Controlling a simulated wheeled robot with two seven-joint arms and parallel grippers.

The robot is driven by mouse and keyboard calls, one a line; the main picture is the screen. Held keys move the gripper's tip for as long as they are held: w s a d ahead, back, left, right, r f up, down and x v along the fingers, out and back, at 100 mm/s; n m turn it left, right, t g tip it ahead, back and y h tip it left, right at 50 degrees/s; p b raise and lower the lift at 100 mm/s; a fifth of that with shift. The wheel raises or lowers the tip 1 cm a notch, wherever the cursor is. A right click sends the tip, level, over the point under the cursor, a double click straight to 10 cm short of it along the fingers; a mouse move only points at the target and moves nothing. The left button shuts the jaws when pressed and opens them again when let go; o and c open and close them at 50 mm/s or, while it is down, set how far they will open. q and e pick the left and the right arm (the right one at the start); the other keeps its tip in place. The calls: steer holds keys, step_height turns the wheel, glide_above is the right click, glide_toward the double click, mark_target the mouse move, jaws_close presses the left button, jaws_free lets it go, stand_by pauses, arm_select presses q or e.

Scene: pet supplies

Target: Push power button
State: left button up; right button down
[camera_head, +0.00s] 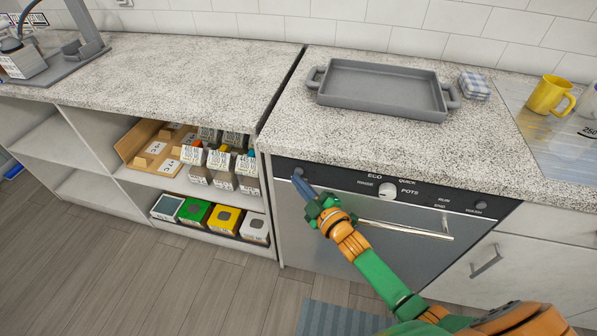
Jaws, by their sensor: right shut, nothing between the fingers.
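The dishwasher (400,235) is built in under the right counter, with a dark control panel along its top. A small round button (298,171) shows at the panel's left end. Another round button (482,206) is at the right end; I cannot read which one is marked power. A white dial (388,189) sits between them. My right gripper (300,183) is shut and empty, its tip at the left end of the panel just below the left button. I cannot tell whether it touches the panel. My left gripper is out of view.
The dishwasher's bar handle (410,229) runs below the panel, close to my right arm. A grey tray (382,92), a folded checked cloth (475,85) and a yellow mug (549,96) stand on the counter above. Open shelves with boxes (195,212) are left of the dishwasher.

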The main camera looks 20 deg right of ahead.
steer(key=shift+s+a, duration=0.2)
steer(key=shift+s, duration=0.15)
steer(key=s+a+p, duration=0.1)
steer(key=s, duration=0.1)
steer(key=s+a+p, duration=0.1)
steer(key=s+a, duration=0.1)
steer(key=s, duration=0.1)
steer(key=shift+a, duration=0.2)
